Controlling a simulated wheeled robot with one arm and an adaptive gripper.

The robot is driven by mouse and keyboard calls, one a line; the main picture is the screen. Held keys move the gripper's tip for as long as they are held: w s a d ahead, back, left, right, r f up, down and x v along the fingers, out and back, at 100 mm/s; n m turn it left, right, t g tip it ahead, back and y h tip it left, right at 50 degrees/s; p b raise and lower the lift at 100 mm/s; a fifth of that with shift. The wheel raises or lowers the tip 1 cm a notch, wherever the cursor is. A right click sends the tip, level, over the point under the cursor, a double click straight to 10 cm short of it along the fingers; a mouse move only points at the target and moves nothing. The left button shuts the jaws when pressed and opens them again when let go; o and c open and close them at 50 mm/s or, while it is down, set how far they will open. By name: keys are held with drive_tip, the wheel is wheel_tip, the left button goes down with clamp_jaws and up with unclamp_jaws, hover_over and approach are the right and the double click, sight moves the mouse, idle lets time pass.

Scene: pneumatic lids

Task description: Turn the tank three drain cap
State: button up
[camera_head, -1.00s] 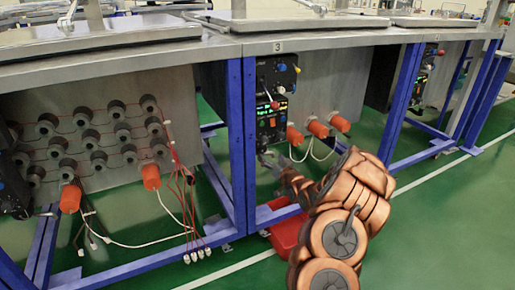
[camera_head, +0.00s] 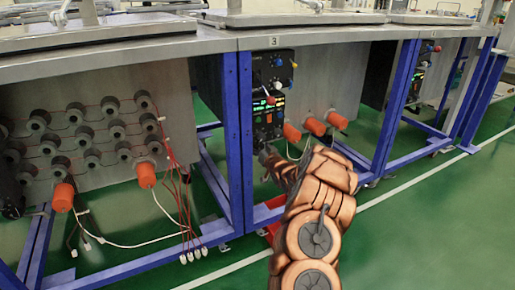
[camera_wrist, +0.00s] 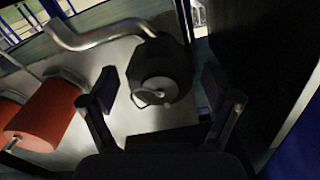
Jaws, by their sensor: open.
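Tank three (camera_head: 345,82) carries the "3" label on its rim. In the wrist view a dark round part (camera_wrist: 160,70), seemingly the drain cap, sits at the end of a bent metal pipe (camera_wrist: 95,36). A small pale ring or tab shows on its near face. My gripper (camera_wrist: 158,95) is open, with one finger on each side of the cap's near end. I cannot tell whether the fingers touch it. In the head view my gripper (camera_head: 266,152) is small and dark, below the control panel, and the cap cannot be made out there.
Orange cylinders (camera_wrist: 45,115) stand left of the cap; they also show under the tank in the head view (camera_head: 314,126). The control panel (camera_head: 268,95) is above my gripper. A blue frame leg (camera_head: 238,150) stands close on the left. A red tray (camera_head: 266,230) lies on the floor.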

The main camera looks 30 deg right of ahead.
drive_tip(key=c, duration=1.1)
drive_tip(key=shift+c, duration=0.2)
drive_tip(key=shift+n+p, duration=0.3)
drive_tip(key=shift+p, duration=0.15)
drive_tip(key=n+p, duration=0.4)
drive_tip(key=shift+r+n, duration=0.1)
drive_tip(key=shift+n, duration=0.2)
drive_tip(key=n+p, duration=0.3)
drive_tip(key=n, duration=0.1)
drive_tip(key=shift+a, duration=0.1)
drive_tip(key=shift+f+n+p, duration=0.2)
drive_tip(key=shift+n+p, duration=0.75)
drive_tip(key=shift+n, duration=0.85)
